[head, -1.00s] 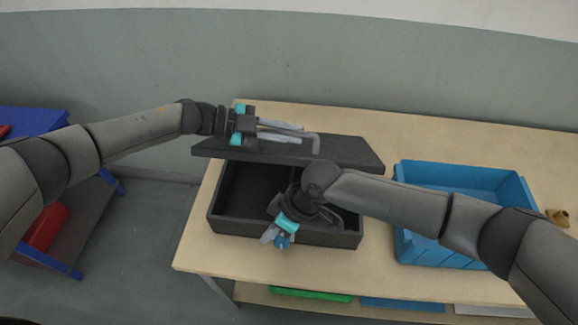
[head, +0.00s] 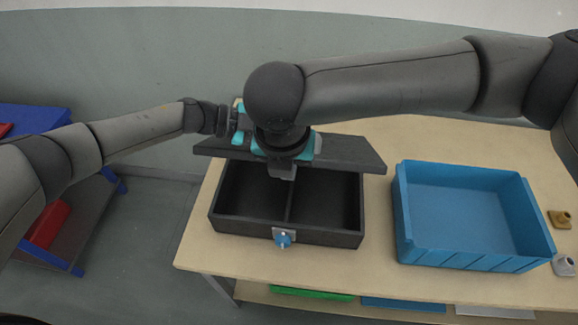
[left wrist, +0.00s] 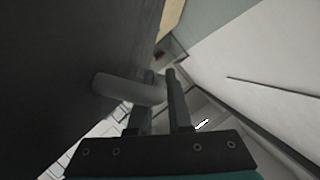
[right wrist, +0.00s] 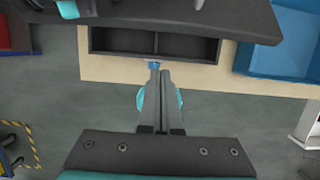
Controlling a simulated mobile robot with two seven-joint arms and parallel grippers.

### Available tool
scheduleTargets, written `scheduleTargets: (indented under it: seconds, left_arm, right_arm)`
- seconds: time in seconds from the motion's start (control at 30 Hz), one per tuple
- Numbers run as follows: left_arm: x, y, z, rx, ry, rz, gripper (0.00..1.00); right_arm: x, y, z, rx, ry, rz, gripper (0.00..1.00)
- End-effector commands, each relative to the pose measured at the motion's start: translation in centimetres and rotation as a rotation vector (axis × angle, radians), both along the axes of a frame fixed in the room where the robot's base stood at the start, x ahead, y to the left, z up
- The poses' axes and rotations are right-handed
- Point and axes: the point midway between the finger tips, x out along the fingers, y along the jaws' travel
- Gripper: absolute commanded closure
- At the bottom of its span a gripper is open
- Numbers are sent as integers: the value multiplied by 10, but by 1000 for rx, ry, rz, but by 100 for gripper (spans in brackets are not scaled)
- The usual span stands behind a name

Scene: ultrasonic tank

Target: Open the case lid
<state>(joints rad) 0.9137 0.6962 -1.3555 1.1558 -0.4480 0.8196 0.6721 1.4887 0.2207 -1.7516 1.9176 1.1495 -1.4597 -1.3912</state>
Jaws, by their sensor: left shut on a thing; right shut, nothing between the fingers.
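The black case (head: 335,238) stands on the table with its inside showing: two compartments split by a divider, no contents visible. Its black lid (head: 350,155) is raised above the rear part of the case. A blue latch knob (head: 283,239) is on the case's front wall. In the left wrist view, my left gripper (left wrist: 160,78) is shut on the grey lid handle (left wrist: 125,88); in the head view my right arm hides this grip. My right gripper (head: 283,173) is shut and empty, above the case in front of the lid. The right wrist view also shows the lid (right wrist: 225,20).
A blue bin (head: 400,225) stands right of the case on the wooden table (head: 375,285). Small brown (head: 560,218) and grey (head: 564,265) parts lie at the right edge. A blue rack (head: 60,255) with red bins stands left of the table.

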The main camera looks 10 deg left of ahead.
Motion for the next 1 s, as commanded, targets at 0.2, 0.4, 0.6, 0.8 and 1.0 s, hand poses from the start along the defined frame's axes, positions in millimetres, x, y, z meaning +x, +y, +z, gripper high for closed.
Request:
scheduleTargets:
  seconds: [0.2, 0.4, 0.6, 0.8, 1.0]
  left_arm:
    - [2, 2, -1, 3, -1, 7, 100]
    - [2, 2, -1, 3, -1, 7, 100]
    - [2, 2, -1, 4, -1, 8, 100]
    - [2, 2, -1, 4, -1, 9, 100]
    - [2, 2, -1, 4, -2, 8, 100]
  right_arm:
    - [9, 0, -35, -1, 3, -2, 100]
    - [21, 0, -77, 0, 2, -3, 100]
    - [39, 0, -76, 3, -5, -3, 100]
    - [48, 0, -62, 2, -1, -3, 100]
    - [50, 0, -59, 2, 1, -4, 100]
